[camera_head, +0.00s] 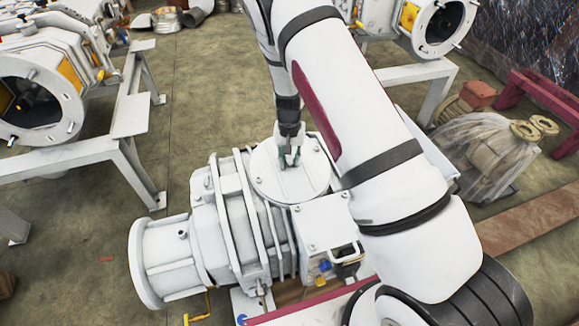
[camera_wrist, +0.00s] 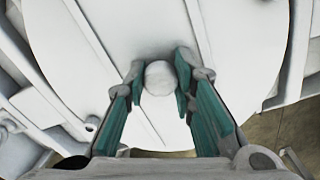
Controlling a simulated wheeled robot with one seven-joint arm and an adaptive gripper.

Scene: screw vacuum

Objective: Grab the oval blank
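The oval blank is a white, flat, rounded cover (camera_head: 262,186) on top of the grey-white pump in the head view. In the wrist view the cover (camera_wrist: 245,45) fills most of the picture, with a round white knob (camera_wrist: 159,77) standing on it. My gripper (camera_head: 289,162) points down over the cover. In the wrist view the green fingers of my gripper (camera_wrist: 160,82) stand on either side of the knob, close against it, and look shut on it. The underside of the cover is hidden.
The ribbed pump body (camera_head: 235,225) lies under the cover, with a wide round flange (camera_head: 140,262) at its left. White stands (camera_head: 130,115) with similar machines are at left and upper right. A plastic-wrapped part (camera_head: 485,155) and a red frame (camera_head: 540,95) stand at right.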

